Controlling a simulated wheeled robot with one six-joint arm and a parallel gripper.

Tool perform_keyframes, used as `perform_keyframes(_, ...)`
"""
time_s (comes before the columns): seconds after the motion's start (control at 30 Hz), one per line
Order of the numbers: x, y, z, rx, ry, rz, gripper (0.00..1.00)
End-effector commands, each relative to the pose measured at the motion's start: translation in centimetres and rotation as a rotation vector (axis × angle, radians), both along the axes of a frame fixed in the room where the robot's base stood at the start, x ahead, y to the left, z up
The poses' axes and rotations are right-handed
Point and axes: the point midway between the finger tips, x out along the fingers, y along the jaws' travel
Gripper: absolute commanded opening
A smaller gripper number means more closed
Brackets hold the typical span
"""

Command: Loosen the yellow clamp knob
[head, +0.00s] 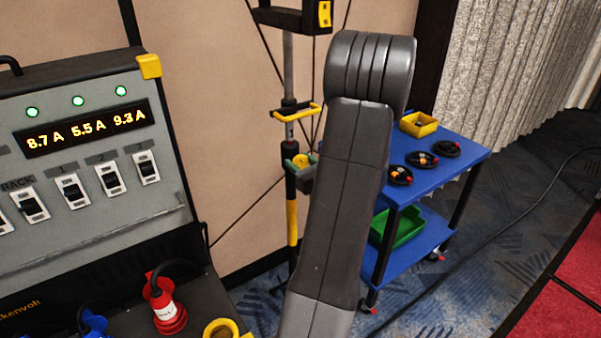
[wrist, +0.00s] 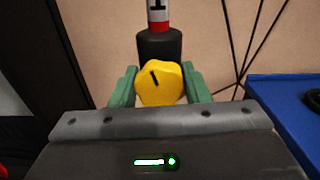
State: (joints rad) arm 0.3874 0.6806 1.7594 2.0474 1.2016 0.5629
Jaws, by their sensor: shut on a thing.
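The yellow clamp knob (wrist: 160,84) sits on the black collar (wrist: 160,48) of an upright pole, with a short dark mark on its face tilting up to the left. My gripper (wrist: 159,80) has its green fingers on the left and right sides of the knob, shut on it. In the head view the knob (head: 302,160) shows small beside my gripper (head: 299,163), at the stand's pole (head: 292,222). My arm hides what lies just right of it there.
A grey power rack (head: 90,165) with a lit display stands at left, a red plug (head: 163,305) below it. A blue cart (head: 455,160) with cables and a yellow bin (head: 418,124) stands at right. Thin diagonal lines cross the tan wall behind the stand.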

Motion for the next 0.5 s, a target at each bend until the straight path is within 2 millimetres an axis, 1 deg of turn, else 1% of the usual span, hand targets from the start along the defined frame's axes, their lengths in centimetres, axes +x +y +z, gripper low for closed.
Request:
perform_keyframes(0.03,0.0,0.02,-0.38,-0.023,-0.018,0.0,0.19)
perform_keyframes(0.2,-0.01,0.02,-0.11,-0.066,-0.045,-0.001,0.19)
perform_keyframes(0.5,-0.01,0.02,0.07,-0.072,-0.048,-0.001,0.19)
